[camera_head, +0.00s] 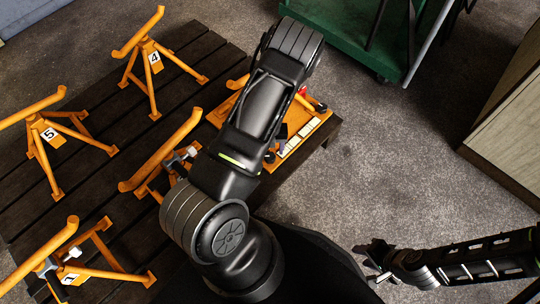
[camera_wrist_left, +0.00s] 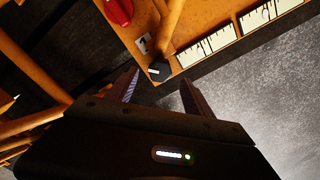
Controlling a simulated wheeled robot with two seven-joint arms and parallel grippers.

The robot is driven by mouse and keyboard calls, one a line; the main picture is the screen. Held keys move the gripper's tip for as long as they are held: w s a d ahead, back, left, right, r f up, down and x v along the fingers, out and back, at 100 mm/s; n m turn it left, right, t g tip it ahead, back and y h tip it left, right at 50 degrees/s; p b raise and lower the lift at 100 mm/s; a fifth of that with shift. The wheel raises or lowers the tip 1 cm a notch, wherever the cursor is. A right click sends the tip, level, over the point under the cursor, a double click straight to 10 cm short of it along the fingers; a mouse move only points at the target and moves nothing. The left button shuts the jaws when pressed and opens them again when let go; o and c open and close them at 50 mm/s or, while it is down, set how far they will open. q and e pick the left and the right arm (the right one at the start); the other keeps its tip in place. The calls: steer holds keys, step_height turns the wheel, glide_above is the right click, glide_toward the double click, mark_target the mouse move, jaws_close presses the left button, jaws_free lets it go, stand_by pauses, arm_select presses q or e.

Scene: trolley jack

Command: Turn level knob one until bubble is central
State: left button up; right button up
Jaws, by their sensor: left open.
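In the left wrist view, a small black knob (camera_wrist_left: 159,71) sits at the corner of an orange panel (camera_wrist_left: 190,22), beside a label (camera_wrist_left: 142,44) that seems to read 1. My left gripper (camera_wrist_left: 158,78) is open, with its fingers apart on either side of the knob in the picture. I cannot tell whether they touch it. In the head view, my left arm covers much of the orange panel (camera_head: 297,118). My right gripper (camera_head: 372,262) is away from the panel, over the floor, its jaws unclear.
A red knob (camera_wrist_left: 118,10) is on the panel near the label. Orange stands, among them stand 4 (camera_head: 146,58) and stand 5 (camera_head: 45,140), occupy the dark slatted table (camera_head: 205,50). A green trolley (camera_head: 345,30) stands behind. The carpeted floor at right is open.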

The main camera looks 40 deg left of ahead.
mark_target(270, 158)
arm_select(q)
step_height(270, 158, down, 4)
steer(key=shift+f+b, duration=0.2)
steer(key=shift+b, duration=0.45)
steer(key=shift+c, duration=0.4)
jaws_close()
